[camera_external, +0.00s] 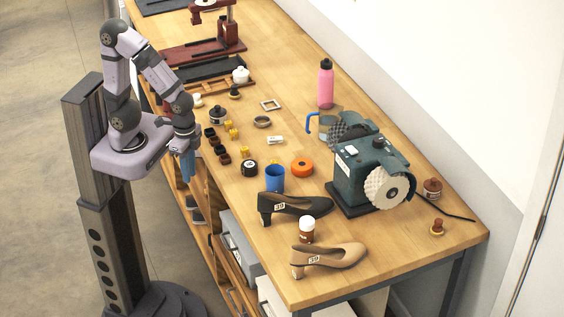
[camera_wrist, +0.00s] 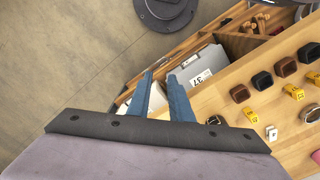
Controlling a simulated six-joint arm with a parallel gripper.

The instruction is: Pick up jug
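What looks like the jug (camera_external: 327,121) stands on the bench behind the grinding machine, with a blue handle on its left side; its body is see-through or brownish and partly hidden by the machine. My gripper (camera_external: 187,168) hangs beside the bench's left edge, far from the jug, with its blue fingers pointing down. In the wrist view my gripper (camera_wrist: 163,82) has its two fingers apart with nothing between them. The jug does not show in the wrist view.
The grinding machine (camera_external: 370,172) stands right of the jug, and a pink bottle (camera_external: 325,84) behind it. A blue cup (camera_external: 275,178), an orange tape roll (camera_external: 302,167) and two shoes (camera_external: 330,256) lie nearer. Several small blocks (camera_wrist: 261,80) line the bench's left side.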

